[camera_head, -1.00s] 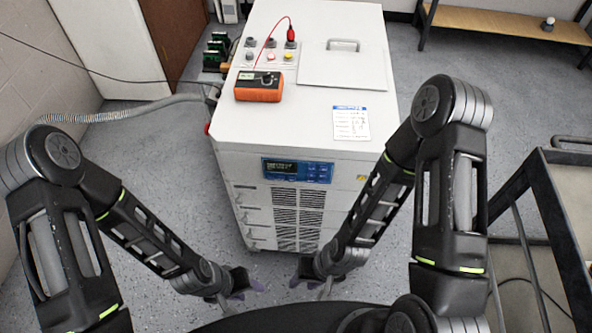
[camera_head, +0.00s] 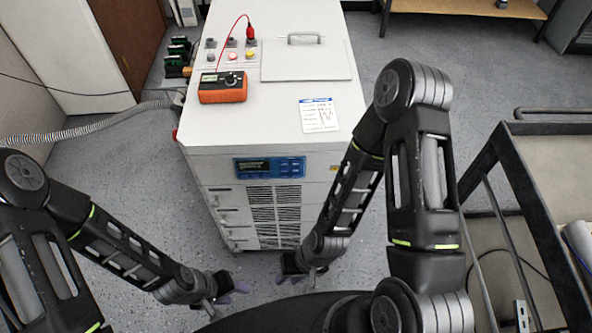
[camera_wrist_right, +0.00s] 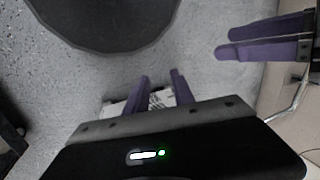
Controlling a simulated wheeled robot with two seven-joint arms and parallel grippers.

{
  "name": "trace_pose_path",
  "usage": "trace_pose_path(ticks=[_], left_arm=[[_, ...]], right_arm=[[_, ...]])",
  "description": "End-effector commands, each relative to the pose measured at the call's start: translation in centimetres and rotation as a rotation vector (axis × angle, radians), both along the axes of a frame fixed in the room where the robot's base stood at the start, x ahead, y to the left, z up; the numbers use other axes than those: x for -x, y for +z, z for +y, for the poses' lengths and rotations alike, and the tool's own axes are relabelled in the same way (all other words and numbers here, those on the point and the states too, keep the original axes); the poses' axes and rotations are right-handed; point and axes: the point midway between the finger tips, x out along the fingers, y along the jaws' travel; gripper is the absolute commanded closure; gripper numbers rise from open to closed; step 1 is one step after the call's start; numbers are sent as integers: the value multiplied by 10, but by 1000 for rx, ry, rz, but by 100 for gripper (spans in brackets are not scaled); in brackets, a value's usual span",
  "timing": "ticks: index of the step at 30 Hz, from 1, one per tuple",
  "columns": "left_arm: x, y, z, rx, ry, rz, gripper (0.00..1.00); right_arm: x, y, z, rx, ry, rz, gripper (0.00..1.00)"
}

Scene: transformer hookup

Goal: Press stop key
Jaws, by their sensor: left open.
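The white cabinet (camera_head: 213,131) stands in front of me, with a blue control panel (camera_head: 269,167) holding a dark display and small keys on its front. The key markings are too small to read. On its top, a red button (camera_head: 231,54) and a yellow button (camera_head: 249,55) sit near the back left. My left gripper (camera_head: 238,287) is low in front of the cabinet, open and empty. My right gripper (camera_head: 290,279) is low, below the panel and apart from it. In the right wrist view its purple fingers (camera_wrist_right: 160,88) stand apart, empty.
An orange meter (camera_head: 222,88) with a red lead lies on the cabinet top, near a lid with a handle (camera_head: 305,62) and a paper label (camera_head: 319,115). A dark-framed cart (camera_head: 510,150) stands at right. A grey hose (camera_head: 100,124) runs left.

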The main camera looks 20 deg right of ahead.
Motion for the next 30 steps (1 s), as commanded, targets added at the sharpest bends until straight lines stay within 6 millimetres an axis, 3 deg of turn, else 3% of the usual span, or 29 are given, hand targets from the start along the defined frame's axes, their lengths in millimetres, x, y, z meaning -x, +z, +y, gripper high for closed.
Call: trace_pose_path(ticks=[10,30], left_arm=[[0,0,0,0,0,0,57],[0,0,0,0,0,0,57]], right_arm=[[0,0,0,0,0,0,100],[0,0,0,0,0,0,100]])
